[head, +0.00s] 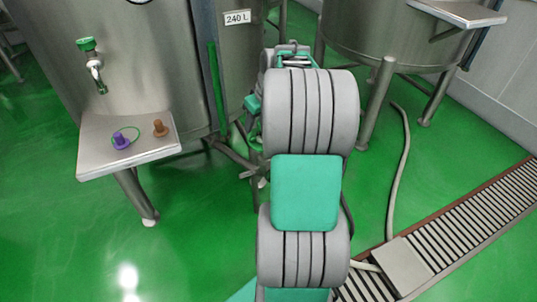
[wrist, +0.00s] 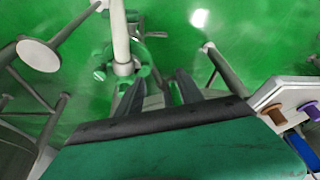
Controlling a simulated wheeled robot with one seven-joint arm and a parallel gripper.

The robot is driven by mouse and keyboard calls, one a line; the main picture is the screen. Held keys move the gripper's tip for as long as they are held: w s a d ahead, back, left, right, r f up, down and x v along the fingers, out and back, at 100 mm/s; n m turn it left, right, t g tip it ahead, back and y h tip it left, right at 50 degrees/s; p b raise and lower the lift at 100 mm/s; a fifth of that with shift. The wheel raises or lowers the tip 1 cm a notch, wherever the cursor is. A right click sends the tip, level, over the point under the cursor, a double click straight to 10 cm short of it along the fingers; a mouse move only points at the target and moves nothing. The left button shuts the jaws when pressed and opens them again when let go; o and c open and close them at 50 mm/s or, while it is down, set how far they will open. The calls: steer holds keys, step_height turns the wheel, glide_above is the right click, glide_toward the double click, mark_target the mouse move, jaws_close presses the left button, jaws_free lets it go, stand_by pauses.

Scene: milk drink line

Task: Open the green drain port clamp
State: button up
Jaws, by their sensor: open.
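The green drain port clamp (wrist: 122,70) shows in the wrist view, around a pale steel pipe (wrist: 121,35) just beyond and left of my fingertips. In the head view, green parts (head: 237,137) show low beside the tank, left of my arm; I cannot tell there which is the clamp. My gripper (wrist: 162,84) is open, with its two dark fingers apart and nothing seen between them. The left finger is close to the clamp; I cannot tell whether they touch. In the head view my arm hides the fingers.
A steel shelf (head: 95,165) left of my arm holds a purple plug (head: 121,140) and a brown plug (head: 160,128). A green-handled tap (head: 90,58) is above it. Tank legs (head: 376,100) and a hose (head: 402,165) stand right. Green floor is open at lower left.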

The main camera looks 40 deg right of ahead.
steer(key=d+f+b, duration=0.1)
steer(key=d+f, duration=0.4)
steer(key=d, duration=0.3)
steer(key=x, duration=0.2)
steer(key=b+x, duration=0.1)
steer(key=x, duration=0.4)
steer(key=shift+s+a+f, duration=0.15)
steer(key=shift+s+f, duration=0.05)
steer(key=shift+f, duration=0.1)
steer(key=shift+c, duration=0.5)
jaws_close()
